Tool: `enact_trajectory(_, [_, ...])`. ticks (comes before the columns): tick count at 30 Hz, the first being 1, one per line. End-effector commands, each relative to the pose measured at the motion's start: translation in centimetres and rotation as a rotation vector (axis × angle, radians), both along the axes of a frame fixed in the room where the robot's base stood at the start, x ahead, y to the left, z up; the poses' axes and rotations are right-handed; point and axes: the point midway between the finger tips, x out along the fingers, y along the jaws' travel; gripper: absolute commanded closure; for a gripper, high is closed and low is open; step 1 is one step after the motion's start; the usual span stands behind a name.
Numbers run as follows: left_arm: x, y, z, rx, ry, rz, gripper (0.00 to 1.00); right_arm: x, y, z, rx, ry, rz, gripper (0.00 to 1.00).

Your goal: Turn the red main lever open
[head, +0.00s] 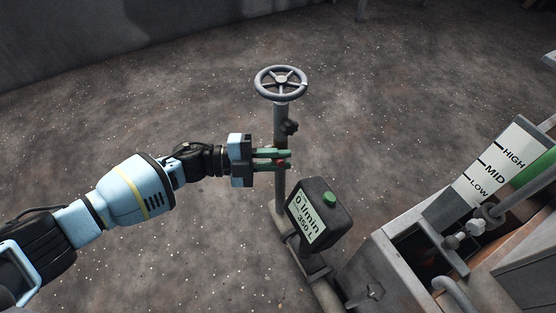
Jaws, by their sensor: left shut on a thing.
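The red main lever (280,161) shows as a small red piece between my left gripper's fingers, beside the grey upright pipe (280,125). Most of the lever is hidden by the fingers, so its angle cannot be told. My left gripper (279,160) reaches in from the left with green fingers and is shut on the lever. My right gripper is not in view.
A flow meter (318,215) reads 0 l/min and 350 L. The machine (400,250) with a LOW-MID-HIGH gauge (490,165) stands at right. The floor at left is clear.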

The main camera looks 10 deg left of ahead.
Motion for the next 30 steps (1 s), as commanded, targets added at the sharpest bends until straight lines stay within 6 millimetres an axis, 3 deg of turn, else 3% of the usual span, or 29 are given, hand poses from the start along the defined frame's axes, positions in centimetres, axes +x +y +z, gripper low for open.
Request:
enact_trajectory(12, [0.44, 0.35, 0.84, -0.115, 0.161, 0.002, 1.0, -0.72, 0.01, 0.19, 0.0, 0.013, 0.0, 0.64])
enact_trajectory(28, [0.49, 0.41, 0.95, -0.13, 0.181, 0.002, 1.0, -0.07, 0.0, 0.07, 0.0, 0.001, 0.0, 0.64])
enact_trajectory(29, [0.49, 0.41, 0.95, -0.13, 0.181, 0.002, 0.82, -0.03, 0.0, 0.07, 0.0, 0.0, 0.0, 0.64])
enact_trajectory(30, [0.49, 0.41, 0.95, -0.13, 0.181, 0.002, 0.76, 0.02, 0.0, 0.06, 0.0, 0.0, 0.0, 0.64])
